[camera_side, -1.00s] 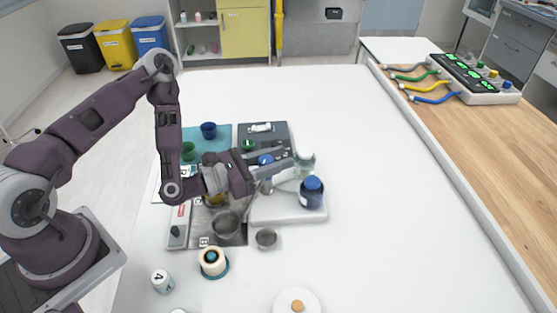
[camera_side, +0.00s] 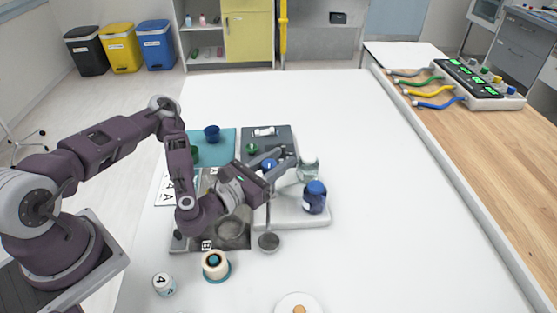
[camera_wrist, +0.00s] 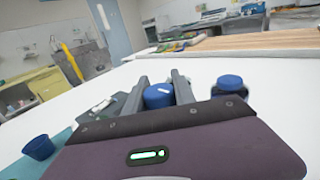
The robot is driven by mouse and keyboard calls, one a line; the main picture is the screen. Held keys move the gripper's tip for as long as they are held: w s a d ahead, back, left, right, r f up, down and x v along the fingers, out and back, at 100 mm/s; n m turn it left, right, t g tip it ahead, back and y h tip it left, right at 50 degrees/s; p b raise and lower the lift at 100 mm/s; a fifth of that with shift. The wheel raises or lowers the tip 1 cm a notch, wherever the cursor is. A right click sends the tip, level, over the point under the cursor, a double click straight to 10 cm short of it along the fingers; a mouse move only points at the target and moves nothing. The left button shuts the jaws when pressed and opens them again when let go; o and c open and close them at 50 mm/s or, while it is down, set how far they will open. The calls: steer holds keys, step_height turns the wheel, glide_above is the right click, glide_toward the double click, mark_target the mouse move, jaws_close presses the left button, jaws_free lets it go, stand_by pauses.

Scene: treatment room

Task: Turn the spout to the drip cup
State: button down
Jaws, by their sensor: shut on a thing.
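My gripper (camera_side: 285,160) is over the white base (camera_side: 290,215), its fingers pointing up and to the right. In the wrist view, my gripper (camera_wrist: 160,88) has a blue-capped part (camera_wrist: 158,96) between its two fingers; this blue part (camera_side: 268,165) also shows in the side view. A thin metal spout (camera_side: 268,212) seems to run from below my gripper towards a small metal cup (camera_side: 268,242) in front of the base. The cup looks like the drip cup. The top of the spout is hidden by my gripper, and I cannot tell whether its tip is over the cup.
A blue-lidded jar (camera_side: 314,197) and a clear glass vessel (camera_side: 308,170) stand close to the right of my gripper. A metal pan (camera_side: 230,230), a cream-coloured roll (camera_side: 215,264) and a small labelled jar (camera_side: 163,284) are nearer.

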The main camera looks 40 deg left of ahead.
steer(key=shift+r, duration=0.15)
steer(key=c, duration=1)
jaws_free()
steer(key=shift+c, duration=0.2)
